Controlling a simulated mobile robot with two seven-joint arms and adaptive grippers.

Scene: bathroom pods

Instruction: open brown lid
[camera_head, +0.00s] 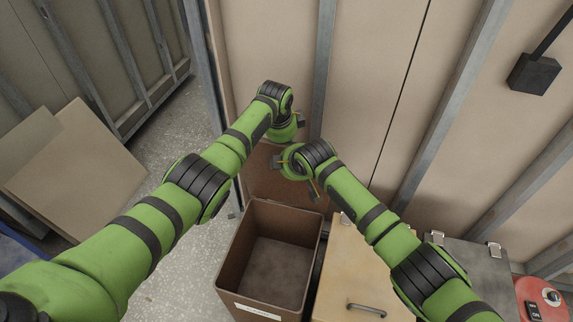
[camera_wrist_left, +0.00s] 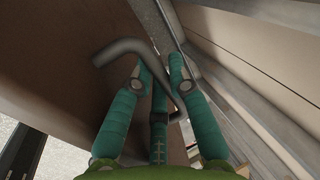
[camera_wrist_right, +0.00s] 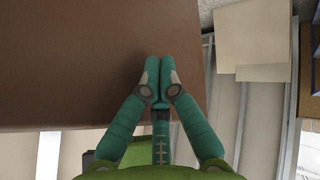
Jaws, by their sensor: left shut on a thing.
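The brown box (camera_head: 238,250) stands open on the floor in the head view, and its inside looks empty. Its brown lid (camera_head: 262,182) is raised at the back, roughly upright near the wall, partly hidden by my arms. My left gripper (camera_wrist_left: 160,62) is at the lid's edge, shut on the bent grey lid handle (camera_wrist_left: 135,46), which passes between its fingers. My right gripper (camera_wrist_right: 160,64) has its fingertips together, in front of the lid's brown face (camera_wrist_right: 80,60). I cannot tell whether it touches the lid.
A tan box with a handle (camera_head: 366,309) stands right of the brown box, followed by a grey box (camera_head: 462,262) and a red container (camera_head: 538,296). Beige wall panels (camera_head: 370,60) rise close behind. Tan boards (camera_head: 80,165) lie at the left, with clear floor (camera_head: 170,255) between.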

